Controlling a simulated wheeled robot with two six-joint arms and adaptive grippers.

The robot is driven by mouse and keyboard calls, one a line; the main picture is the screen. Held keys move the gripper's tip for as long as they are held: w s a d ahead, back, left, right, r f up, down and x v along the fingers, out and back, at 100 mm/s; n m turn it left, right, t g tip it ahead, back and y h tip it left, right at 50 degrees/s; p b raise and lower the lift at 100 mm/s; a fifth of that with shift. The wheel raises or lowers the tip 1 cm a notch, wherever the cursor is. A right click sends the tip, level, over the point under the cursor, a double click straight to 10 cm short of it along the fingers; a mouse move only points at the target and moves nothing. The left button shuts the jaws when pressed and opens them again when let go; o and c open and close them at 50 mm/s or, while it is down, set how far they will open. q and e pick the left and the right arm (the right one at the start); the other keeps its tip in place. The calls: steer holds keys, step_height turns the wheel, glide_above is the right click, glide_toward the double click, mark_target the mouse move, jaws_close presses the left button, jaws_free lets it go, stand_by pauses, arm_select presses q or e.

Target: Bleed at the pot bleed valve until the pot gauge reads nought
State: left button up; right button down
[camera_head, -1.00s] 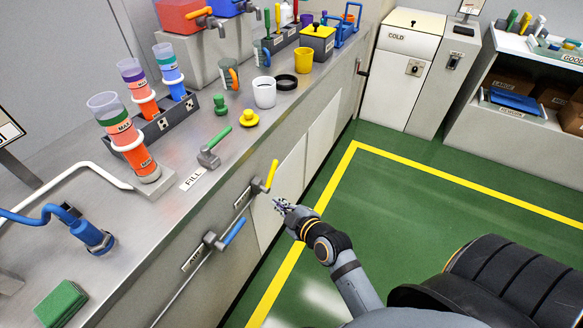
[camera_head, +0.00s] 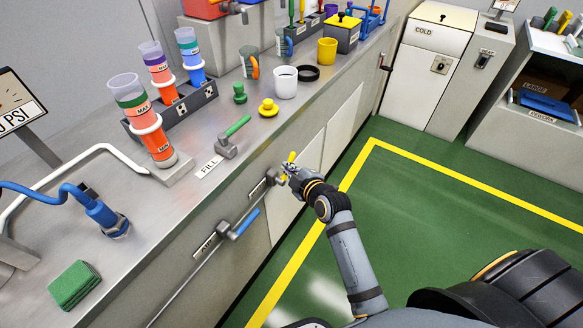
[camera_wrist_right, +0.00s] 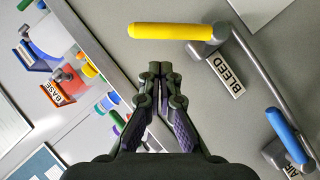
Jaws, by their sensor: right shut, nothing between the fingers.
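The bleed valve's yellow handle (camera_head: 291,157) is on the bench's front face, partly hidden by my right gripper in the head view. In the right wrist view the yellow handle (camera_wrist_right: 170,31) lies level, just beyond the fingertips, beside the BLEED label (camera_wrist_right: 225,72). My right gripper (camera_head: 289,170) is shut and empty; its closed fingertips (camera_wrist_right: 160,72) also show in the wrist view, seemingly apart from the handle. A PSI readout (camera_head: 20,115) is cut off at the head view's left edge; its full reading cannot be told. My left gripper is not in view.
The AIR valve's blue handle (camera_head: 243,224) is on the same front face, left of the bleed valve. The FILL valve's green handle (camera_head: 237,126) is on the bench top above. Graduated cylinders (camera_head: 140,105) stand behind. The green floor (camera_head: 440,220) beside the bench is clear.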

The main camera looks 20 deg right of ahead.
steer(key=shift+w+d+f, duration=0.75)
steer(key=shift+w+f, duration=0.05)
steer(key=shift+f, duration=0.05)
steer(key=shift+w+d+p, duration=0.15)
steer(key=shift+d+p, duration=0.05)
steer(key=shift+p, duration=0.1)
